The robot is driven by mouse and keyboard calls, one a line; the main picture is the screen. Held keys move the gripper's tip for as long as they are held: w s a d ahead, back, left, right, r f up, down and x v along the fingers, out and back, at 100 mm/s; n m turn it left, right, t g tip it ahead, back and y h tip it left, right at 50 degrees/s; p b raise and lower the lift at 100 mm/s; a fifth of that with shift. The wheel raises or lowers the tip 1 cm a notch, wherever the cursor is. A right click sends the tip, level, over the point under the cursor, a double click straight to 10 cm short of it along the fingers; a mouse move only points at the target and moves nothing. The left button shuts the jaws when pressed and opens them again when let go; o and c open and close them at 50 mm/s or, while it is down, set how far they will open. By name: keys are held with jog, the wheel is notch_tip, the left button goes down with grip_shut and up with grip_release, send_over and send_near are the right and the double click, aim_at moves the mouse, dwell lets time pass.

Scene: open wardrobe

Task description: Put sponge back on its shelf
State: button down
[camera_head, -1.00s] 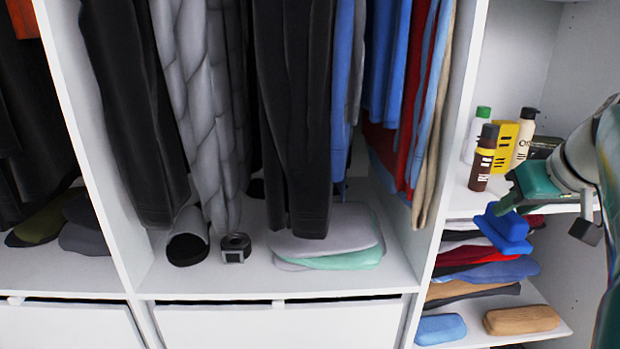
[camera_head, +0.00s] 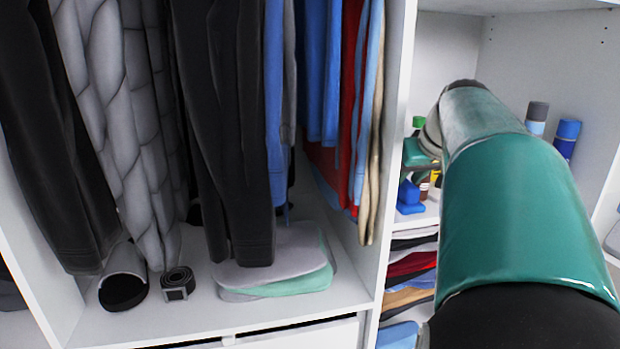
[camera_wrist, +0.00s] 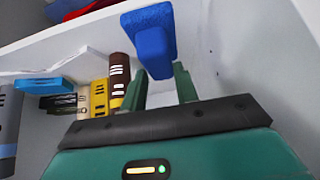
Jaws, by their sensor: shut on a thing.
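A blue sponge (camera_head: 410,198) is held by my gripper (camera_head: 424,172) at the bottle shelf, in the right-hand bay of the wardrobe. In the head view it shows at the left of that bay, just above the shelf's front part; I cannot tell whether it touches the shelf. In the wrist view the sponge (camera_wrist: 152,35) is between the two green fingers of my gripper (camera_wrist: 160,80), which is shut on it. The bottle shelf (camera_head: 428,216) is partly hidden by my arm. In the wrist view its white board (camera_wrist: 90,38) runs across the top, as that view looks upside down.
Several bottles stand on the shelf, among them a brown bottle (camera_wrist: 119,72), a yellow one (camera_wrist: 98,96) and a blue-capped one (camera_head: 567,138). Folded clothes (camera_head: 410,265) lie below. A white divider (camera_head: 388,150) stands left of the sponge. Hanging clothes (camera_head: 330,90) fill the middle bay.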

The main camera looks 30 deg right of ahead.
jog(key=w, duration=0.2)
jog(key=w+d, duration=0.1)
jog(key=w, duration=0.1)
jog(key=shift+w+d, duration=0.1)
jog(key=shift+d, duration=0.1)
jog(key=shift+f, duration=1.75)
jog(key=c, duration=1.1)
grip_release()
jog(key=shift+o, duration=0.2)
jog(key=v, duration=1.2)
jog(key=shift+a, duration=0.1)
